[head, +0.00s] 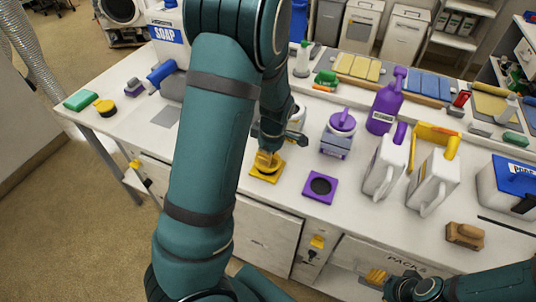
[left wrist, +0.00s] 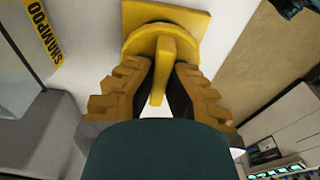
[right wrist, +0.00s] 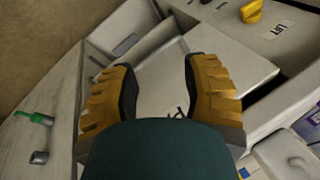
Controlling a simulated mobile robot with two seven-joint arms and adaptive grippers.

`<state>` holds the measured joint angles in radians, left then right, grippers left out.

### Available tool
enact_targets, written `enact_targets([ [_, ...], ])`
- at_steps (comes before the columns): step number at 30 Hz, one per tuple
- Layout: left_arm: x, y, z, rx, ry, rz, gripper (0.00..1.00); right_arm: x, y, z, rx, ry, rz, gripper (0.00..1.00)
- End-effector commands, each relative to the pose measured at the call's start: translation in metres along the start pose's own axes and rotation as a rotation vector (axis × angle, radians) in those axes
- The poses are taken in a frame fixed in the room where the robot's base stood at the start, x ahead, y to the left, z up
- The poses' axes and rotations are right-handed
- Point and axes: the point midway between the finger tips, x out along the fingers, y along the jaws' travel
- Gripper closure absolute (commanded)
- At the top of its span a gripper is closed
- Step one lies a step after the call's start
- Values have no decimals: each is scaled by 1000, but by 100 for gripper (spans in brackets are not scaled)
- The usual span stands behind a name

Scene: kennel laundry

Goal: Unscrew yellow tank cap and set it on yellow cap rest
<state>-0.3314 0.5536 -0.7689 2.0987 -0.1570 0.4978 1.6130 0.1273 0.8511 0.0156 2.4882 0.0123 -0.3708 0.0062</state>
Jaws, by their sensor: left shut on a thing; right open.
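The yellow cap (left wrist: 163,42) has a round disc and an upright fin. My left gripper (left wrist: 164,64) is shut on the fin, with a finger on each side. The yellow cap rest (head: 257,179) is a square plate on the bench; it also shows in the left wrist view (left wrist: 195,18). The cap is over this plate; I cannot tell whether it touches it. A tank with a yellow SHAMPOO label (left wrist: 44,32) stands beside. My right gripper (head: 378,278) is open and empty by the bench's front edge; it also shows in the right wrist view (right wrist: 161,65).
A purple rest (head: 320,187) lies to the right, with a purple-capped tank (head: 337,140) behind it. A purple jug (head: 385,103), white jugs (head: 383,172) and a brown brush (head: 465,235) stand further right. A yellow round piece (head: 105,107) and green sponge (head: 81,100) lie left.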

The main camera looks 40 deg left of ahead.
Motion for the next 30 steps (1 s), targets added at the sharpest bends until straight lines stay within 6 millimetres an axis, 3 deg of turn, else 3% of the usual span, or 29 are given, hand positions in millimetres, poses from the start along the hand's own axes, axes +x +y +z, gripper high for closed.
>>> enact_targets([
  [30,-1,0,0,0,0,0,100,-8,-3,-1,0,0,0,53],
])
